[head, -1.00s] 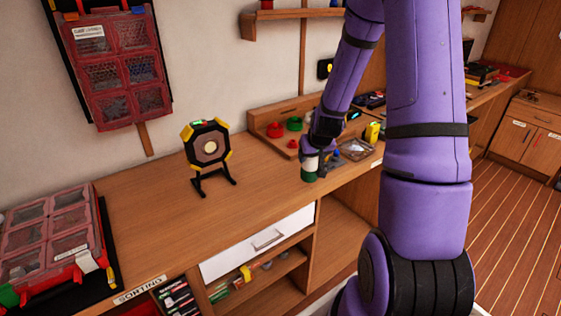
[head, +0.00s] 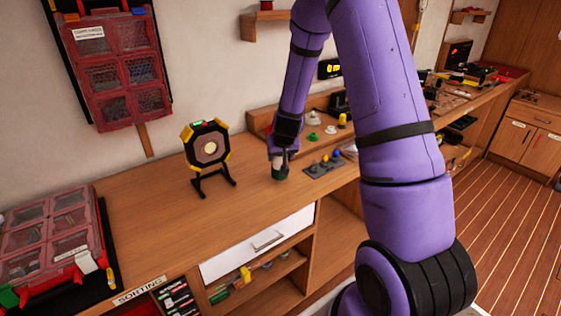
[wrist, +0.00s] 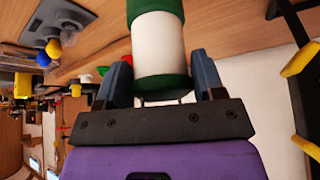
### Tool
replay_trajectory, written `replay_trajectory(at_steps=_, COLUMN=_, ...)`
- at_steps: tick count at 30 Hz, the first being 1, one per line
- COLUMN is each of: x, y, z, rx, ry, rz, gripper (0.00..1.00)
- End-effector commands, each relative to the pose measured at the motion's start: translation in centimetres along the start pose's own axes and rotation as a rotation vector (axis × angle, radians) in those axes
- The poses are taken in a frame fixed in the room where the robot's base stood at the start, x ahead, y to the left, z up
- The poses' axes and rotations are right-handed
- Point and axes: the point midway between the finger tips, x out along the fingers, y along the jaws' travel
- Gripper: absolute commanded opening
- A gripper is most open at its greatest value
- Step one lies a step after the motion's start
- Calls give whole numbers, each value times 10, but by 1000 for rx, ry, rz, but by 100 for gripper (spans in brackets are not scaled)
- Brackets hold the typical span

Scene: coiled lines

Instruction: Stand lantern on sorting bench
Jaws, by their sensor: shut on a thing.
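The lantern is a white cylinder with green ends. It fills the top middle of the wrist view (wrist: 158,45), and its green lower end shows in the head view (head: 280,174). My gripper (head: 279,158) is shut on it, with one finger on each side of the white body in the wrist view (wrist: 162,80). The lantern looks upright, at or just above the top of the sorting bench (head: 150,225), which has a "SORTING" label at its front. I cannot tell whether its base touches the wood. My gripper hides much of it in the head view.
A black and yellow octagonal device on a stand (head: 207,152) is left of the lantern. A grey plate with small coloured knobs (head: 324,166) lies close to its right. A red compartment case (head: 50,235) sits at the bench's left end. Bare wood lies in front of the octagonal device.

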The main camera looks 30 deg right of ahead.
Motion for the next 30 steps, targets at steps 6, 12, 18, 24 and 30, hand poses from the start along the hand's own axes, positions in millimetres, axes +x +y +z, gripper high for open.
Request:
replay_trajectory(at_steps=6, x=23, y=1, z=14, rx=1, ry=-2, rz=1, gripper=32)
replay_trajectory(at_steps=12, x=25, y=0, z=15, rx=-1, ry=0, rz=-1, gripper=32)
replay_trajectory(at_steps=18, x=28, y=0, z=16, rx=0, ry=0, rz=0, gripper=32)
replay_trajectory(at_steps=24, x=27, y=0, z=16, rx=0, ry=0, rz=0, gripper=88)
replay_trajectory(at_steps=30, x=27, y=0, z=16, rx=0, ry=0, rz=0, gripper=88)
